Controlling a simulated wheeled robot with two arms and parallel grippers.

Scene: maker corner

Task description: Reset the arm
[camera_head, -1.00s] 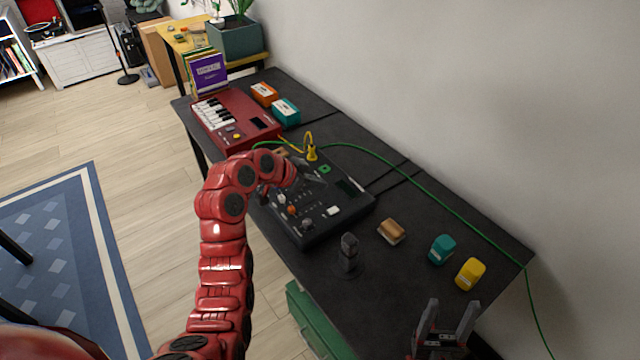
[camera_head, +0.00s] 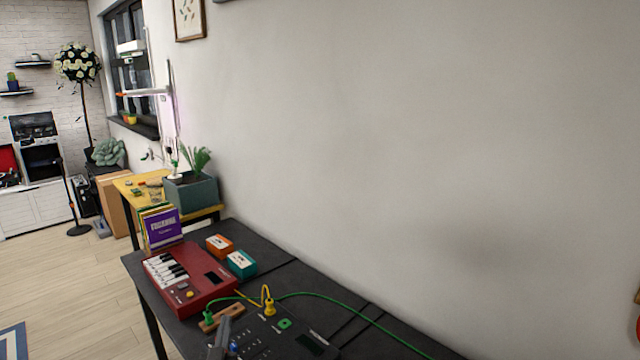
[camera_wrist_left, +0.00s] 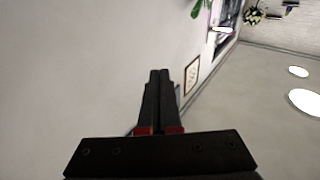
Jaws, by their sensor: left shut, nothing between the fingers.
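My left gripper (camera_wrist_left: 159,75) shows in the left wrist view, its two dark fingers side by side and touching, with nothing between them. In the head view a grey tip of the left gripper (camera_head: 222,334) shows at the bottom edge, in front of the black control box (camera_head: 262,340). The rest of the left arm is below the picture. My right gripper is not in view.
The dark table (camera_head: 290,280) holds a red keyboard (camera_head: 192,279), an orange box (camera_head: 219,245), a teal box (camera_head: 241,264) and a yellow plug (camera_head: 269,305). A green cable (camera_head: 340,299) runs right. Pale wall (camera_head: 430,150) stands behind. A planter (camera_head: 191,192) stands at the back left.

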